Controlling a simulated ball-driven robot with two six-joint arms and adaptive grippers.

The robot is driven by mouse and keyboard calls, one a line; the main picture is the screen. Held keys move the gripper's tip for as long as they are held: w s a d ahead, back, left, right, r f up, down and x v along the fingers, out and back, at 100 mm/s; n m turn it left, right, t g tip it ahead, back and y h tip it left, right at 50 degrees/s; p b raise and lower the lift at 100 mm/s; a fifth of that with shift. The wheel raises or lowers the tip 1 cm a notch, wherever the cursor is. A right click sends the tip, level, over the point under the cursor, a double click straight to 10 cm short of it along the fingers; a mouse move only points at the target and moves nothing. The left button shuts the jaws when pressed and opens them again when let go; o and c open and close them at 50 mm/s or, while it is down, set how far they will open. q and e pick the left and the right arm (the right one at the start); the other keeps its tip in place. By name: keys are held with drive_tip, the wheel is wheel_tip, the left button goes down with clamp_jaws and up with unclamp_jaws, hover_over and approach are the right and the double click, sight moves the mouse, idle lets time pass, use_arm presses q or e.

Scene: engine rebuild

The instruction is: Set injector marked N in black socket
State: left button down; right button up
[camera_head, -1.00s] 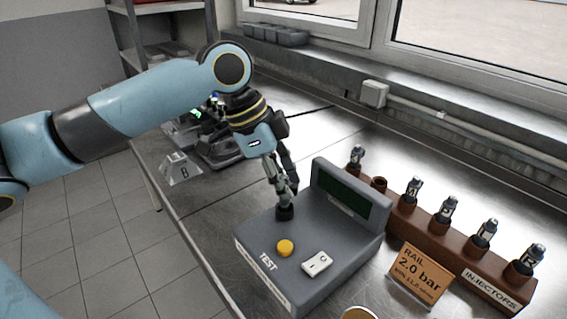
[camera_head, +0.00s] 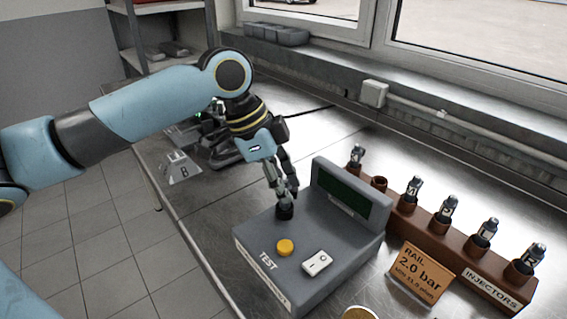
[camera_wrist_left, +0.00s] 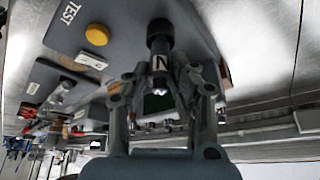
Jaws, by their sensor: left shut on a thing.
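My left gripper (camera_head: 282,188) is over the grey test box, with its fingers pointing down at the black socket (camera_head: 285,212). It is shut on the injector marked N (camera_wrist_left: 160,66), whose white label shows between the fingers in the left wrist view. The injector's far end meets the black socket (camera_wrist_left: 158,28) there and looks in line with it. How deep it sits I cannot tell. In the head view the fingers mostly hide the injector. My right gripper is not in view.
The test box (camera_head: 330,268) has a yellow button (camera_head: 285,247), a white switch (camera_head: 317,263) and a dark screen. A brown rack (camera_head: 428,234) at right holds several injectors and one empty hole. A RAIL 2.0 bar sign (camera_head: 420,273) stands before it.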

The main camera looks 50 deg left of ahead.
use_arm(q)
drive_tip(key=shift+f, duration=0.2)
drive_tip(key=c, duration=1.1)
unclamp_jaws()
drive_tip(key=shift+o, duration=0.2)
wheel_tip(320, 180, up, 8)
drive_tip(key=p, duration=0.8)
drive_tip(key=shift+f, duration=0.2)
drive_tip(key=shift+f, duration=0.1)
